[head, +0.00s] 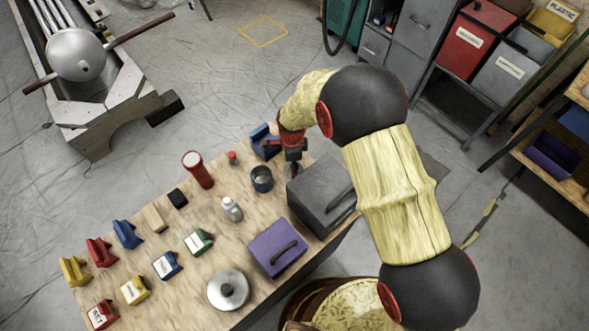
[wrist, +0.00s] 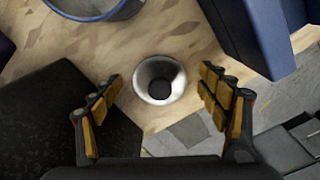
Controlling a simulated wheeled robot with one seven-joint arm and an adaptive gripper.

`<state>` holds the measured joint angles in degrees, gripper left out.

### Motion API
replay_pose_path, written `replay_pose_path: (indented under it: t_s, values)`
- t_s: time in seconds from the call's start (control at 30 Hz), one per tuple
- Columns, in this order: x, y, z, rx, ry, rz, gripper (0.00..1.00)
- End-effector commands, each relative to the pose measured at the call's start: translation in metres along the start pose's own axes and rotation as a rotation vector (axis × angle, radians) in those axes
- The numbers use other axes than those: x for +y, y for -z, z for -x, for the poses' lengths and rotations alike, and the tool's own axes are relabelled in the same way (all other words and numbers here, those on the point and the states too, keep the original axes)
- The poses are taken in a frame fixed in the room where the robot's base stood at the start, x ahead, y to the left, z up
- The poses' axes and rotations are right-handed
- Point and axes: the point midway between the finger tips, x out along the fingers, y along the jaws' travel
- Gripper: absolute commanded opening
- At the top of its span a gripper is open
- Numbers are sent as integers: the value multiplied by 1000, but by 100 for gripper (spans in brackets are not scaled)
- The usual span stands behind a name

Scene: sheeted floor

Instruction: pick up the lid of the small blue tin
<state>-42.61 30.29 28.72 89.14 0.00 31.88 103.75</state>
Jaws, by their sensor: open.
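The small blue tin (head: 262,182) stands on the wooden table and looks open at the top. Its blue rim (wrist: 95,15) is cut off at the top of the wrist view. A small round silver piece with a dark centre (wrist: 147,92), which looks like the lid, lies on the wood near the table edge. My gripper (wrist: 162,82) is open, with one finger on each side of this piece and apart from it. In the head view my gripper (head: 293,168) hangs right of the tin and mostly hides the lid.
A dark grey box (head: 318,190) stands close by; it fills the left of the wrist view (wrist: 70,120). A blue holder (head: 264,142) stands on the other side (wrist: 255,35). A red cylinder (head: 197,169) and a silver bottle (head: 231,209) stand farther left.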

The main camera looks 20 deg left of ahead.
Motion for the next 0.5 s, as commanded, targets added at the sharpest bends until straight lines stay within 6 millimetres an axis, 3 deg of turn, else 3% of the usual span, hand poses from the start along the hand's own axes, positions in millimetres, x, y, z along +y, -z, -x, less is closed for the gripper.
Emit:
replay_pose_path:
  t_s: [0.17, 0.5]
  values:
    - [0, 0, 1, 0, 1, 0, 76]
    - [0, 0, 1, 0, 1, 0, 56]
